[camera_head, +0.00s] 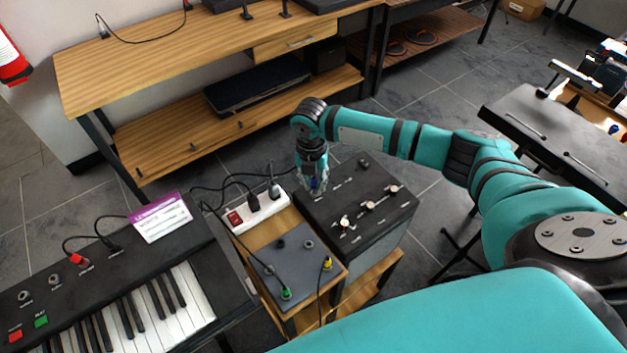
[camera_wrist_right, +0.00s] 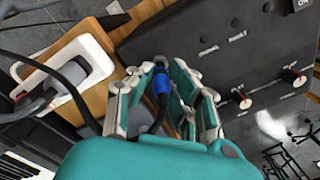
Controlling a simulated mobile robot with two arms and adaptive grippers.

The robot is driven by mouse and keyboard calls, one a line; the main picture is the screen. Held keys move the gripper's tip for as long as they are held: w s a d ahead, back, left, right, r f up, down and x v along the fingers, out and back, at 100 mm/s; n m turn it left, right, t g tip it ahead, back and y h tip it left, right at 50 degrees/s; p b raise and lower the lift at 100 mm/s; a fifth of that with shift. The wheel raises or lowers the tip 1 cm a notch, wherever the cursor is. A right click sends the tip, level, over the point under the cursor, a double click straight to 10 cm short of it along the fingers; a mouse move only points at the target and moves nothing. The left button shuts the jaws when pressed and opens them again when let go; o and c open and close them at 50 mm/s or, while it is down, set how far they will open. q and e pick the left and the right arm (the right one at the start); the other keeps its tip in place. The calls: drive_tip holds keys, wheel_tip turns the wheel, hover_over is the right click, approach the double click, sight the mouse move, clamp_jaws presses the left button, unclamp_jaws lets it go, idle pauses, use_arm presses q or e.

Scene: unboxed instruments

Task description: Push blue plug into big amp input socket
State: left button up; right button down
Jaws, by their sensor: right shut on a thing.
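The big amp (camera_head: 365,195) is a dark box with knobs and switches on its top panel. It also shows in the right wrist view (camera_wrist_right: 210,30). My right gripper (camera_head: 316,187) is over the amp's back left edge. In the right wrist view its fingers (camera_wrist_right: 163,75) are closed around the blue plug (camera_wrist_right: 161,85), with a dark cable running back from it. The plug's tip points toward the amp's edge; I cannot tell whether it touches a socket. The input socket under the gripper is hidden. My left gripper is not in view.
A white power strip (camera_head: 258,212) with black plugs stands left of the amp. A grey pedal box (camera_head: 290,258) with green and yellow plugs sits in front of it. A keyboard (camera_head: 130,290) is at the left. A wooden bench (camera_head: 150,85) stands behind.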

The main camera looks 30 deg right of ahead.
drive_tip(key=shift+f+b, duration=0.55)
drive_tip(key=shift+f, duration=0.5)
drive_tip(key=shift+s+f, duration=0.1)
idle(0.4)
drive_tip(key=c, duration=1.2)
unclamp_jaws()
drive_tip(key=shift+f, duration=0.1)
drive_tip(key=shift+r, duration=0.2)
drive_tip(key=r, duration=1.1)
drive_tip(key=shift+w+a+r, duration=0.15)
drive_tip(key=shift+w+r, duration=0.05)
drive_tip(key=shift+r, duration=0.1)
